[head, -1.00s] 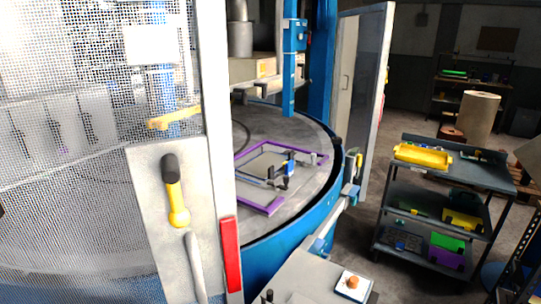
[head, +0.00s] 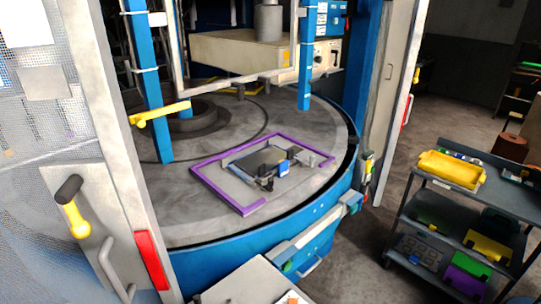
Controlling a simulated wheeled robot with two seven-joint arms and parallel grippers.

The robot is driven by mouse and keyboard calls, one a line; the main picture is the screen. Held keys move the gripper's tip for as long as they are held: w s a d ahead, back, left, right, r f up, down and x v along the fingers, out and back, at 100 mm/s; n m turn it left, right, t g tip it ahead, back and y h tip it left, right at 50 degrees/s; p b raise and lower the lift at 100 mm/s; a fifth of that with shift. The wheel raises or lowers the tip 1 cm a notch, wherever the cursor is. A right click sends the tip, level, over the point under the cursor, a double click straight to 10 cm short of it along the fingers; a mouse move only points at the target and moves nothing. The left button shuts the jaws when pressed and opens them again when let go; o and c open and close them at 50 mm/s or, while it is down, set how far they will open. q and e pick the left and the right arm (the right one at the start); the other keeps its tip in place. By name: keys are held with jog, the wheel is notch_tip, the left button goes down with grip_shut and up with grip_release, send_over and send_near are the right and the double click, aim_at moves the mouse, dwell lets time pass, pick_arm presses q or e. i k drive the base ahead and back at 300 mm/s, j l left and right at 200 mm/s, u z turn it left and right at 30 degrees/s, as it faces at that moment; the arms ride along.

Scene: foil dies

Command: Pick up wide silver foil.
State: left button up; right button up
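I cannot pick out a wide silver foil with certainty in the head view. A purple rectangular frame (head: 245,209) lies on the round grey turntable (head: 190,225). Inside it is a flat dark grey plate (head: 258,160) with small black and blue clamp-like parts (head: 285,163) on its right side. I cannot tell whether any foil lies on it. Neither of my grippers shows in this view.
A mesh door with a yellow-and-black handle (head: 72,207) and a red strip (head: 152,260) stands at the left. Blue posts (head: 147,85) rise around the turntable. A grey cart (head: 440,215) with a yellow tray (head: 451,169) stands at the right. Dark floor shows between.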

aim_at(270, 156)
jog(key=i+l+u, duration=0.15)
jog(key=l, duration=0.35)
jog(key=i+l+u, duration=0.2)
jog(key=l, duration=0.35)
jog(key=l+u, duration=0.15)
jog(key=l, duration=0.35)
jog(key=i+l+u, duration=0.15)
jog(key=l, duration=0.4)
jog(key=i+l+u, duration=0.35)
jog(key=l, duration=0.3)
jog(key=i+l+u, duration=0.15)
jog(key=l, duration=0.25)
jog(key=i+u, duration=0.15)
jog(key=i, duration=0.3)
jog(key=i+l+u, duration=0.15)
jog(key=i, duration=0.25)
jog(key=k+l+z, duration=0.1)
jog(key=z, duration=0.35)
